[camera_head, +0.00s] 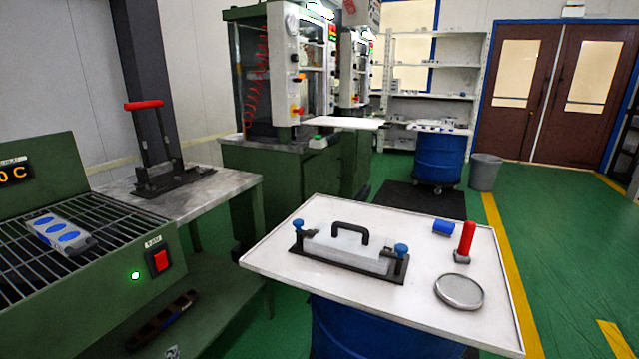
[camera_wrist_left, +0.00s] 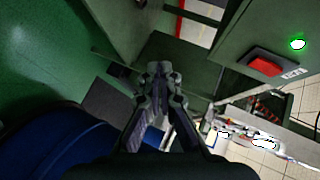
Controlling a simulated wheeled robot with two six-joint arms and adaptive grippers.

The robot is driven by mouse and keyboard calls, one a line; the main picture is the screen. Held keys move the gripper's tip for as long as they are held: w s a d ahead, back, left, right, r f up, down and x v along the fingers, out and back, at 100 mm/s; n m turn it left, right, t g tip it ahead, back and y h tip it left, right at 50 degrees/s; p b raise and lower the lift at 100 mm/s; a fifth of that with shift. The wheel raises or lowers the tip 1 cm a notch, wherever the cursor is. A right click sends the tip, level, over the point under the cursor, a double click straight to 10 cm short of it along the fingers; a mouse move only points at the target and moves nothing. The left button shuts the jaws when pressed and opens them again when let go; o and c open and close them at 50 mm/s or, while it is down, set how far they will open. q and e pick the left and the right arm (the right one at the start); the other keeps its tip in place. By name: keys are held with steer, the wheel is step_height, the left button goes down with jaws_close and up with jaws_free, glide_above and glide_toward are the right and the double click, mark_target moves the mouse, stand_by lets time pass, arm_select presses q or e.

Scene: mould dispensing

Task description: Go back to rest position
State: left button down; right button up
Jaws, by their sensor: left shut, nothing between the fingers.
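My left gripper (camera_wrist_left: 158,72) shows in the left wrist view with its fingertips together and nothing between them. It hangs in free space near the green heater bench, whose red switch (camera_wrist_left: 265,66) and lit green lamp (camera_wrist_left: 297,43) are at the upper right of that view. In the head view little of the left gripper can be made out. My right gripper is in neither view.
A white table (camera_head: 400,315) holds a closed mould (camera_head: 345,250), a red-handled tool (camera_head: 466,240), a blue block (camera_head: 443,227) and a round metal dish (camera_head: 459,291). The heater's wire rack (camera_head: 25,275) bears a blue-and-grey piece (camera_head: 60,235). A blue barrel (camera_wrist_left: 60,150) is close by.

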arm_select(q)
steer(key=s+d+f+n+g+h, duration=0.1)
steer(key=s+d+f+n+g, duration=0.15)
steer(key=s+f, duration=0.55)
steer(key=s+d+f+n+g+h, duration=0.1)
steer(key=s+f+n+g, duration=0.3)
steer(key=f, duration=0.8)
steer(key=s+d+f+n+g+h, duration=0.1)
steer(key=s+d+f+g+h, duration=0.1)
steer(key=s+d+f, duration=0.55)
steer(key=s+d+f+n+g+h, duration=0.15)
steer(key=s+f, duration=0.35)
steer(key=s, duration=0.6)
steer(key=s+r+g+p, duration=0.1)
steer(key=s+r+p, duration=1)
steer(key=p, duration=1)
steer(key=shift+s+a, duration=0.3)
steer(key=shift+s, duration=0.9)
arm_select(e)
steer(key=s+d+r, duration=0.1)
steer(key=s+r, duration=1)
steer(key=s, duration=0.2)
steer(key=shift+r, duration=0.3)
